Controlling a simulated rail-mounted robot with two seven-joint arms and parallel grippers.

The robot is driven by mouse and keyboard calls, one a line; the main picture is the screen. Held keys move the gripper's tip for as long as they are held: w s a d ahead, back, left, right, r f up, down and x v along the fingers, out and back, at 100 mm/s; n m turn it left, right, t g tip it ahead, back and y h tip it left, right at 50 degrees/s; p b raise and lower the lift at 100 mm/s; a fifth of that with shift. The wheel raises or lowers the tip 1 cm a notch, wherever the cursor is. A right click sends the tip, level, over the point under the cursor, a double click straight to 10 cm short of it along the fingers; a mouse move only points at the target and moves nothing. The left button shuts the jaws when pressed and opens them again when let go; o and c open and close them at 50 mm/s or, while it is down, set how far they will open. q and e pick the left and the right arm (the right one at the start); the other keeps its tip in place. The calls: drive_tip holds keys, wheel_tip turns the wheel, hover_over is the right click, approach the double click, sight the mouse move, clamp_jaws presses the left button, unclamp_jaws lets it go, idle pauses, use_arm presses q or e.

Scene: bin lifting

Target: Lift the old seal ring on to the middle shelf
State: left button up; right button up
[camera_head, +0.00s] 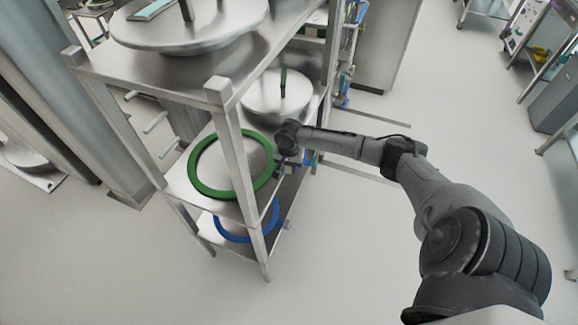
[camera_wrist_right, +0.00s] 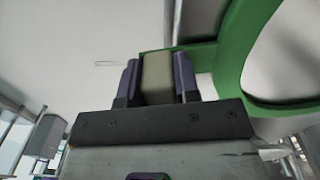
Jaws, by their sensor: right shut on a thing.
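A green ring (camera_head: 193,168) is at the middle shelf (camera_head: 177,184) of the metal rack in the head view. It looks roughly level; I cannot tell whether it touches the shelf. My right gripper (camera_head: 284,160) is at the ring's right side, partly hidden by its own wrist. In the right wrist view its fingers (camera_wrist_right: 157,78) are shut on a tan tab that joins the green ring (camera_wrist_right: 232,60). A blue ring (camera_head: 232,237) lies on the lowest shelf, partly hidden by the shelf above and a post. My left gripper is not in view.
A round metal lid (camera_head: 275,95) with an upright handle stands behind the green ring on the rack. A larger lid (camera_head: 190,25) sits on the top shelf. A front post (camera_head: 235,150) crosses before the ring. The floor (camera_head: 350,260) right of the rack is clear.

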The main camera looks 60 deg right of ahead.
drive_tip(key=o, duration=0.8)
drive_tip(key=shift+o, duration=1.3)
wheel_tip(320, 180, up, 12)
drive_tip(key=p, duration=0.3)
drive_tip(key=shift+r+p, duration=0.4)
drive_tip(key=shift+r, duration=0.55)
drive_tip(key=shift+f, duration=0.1)
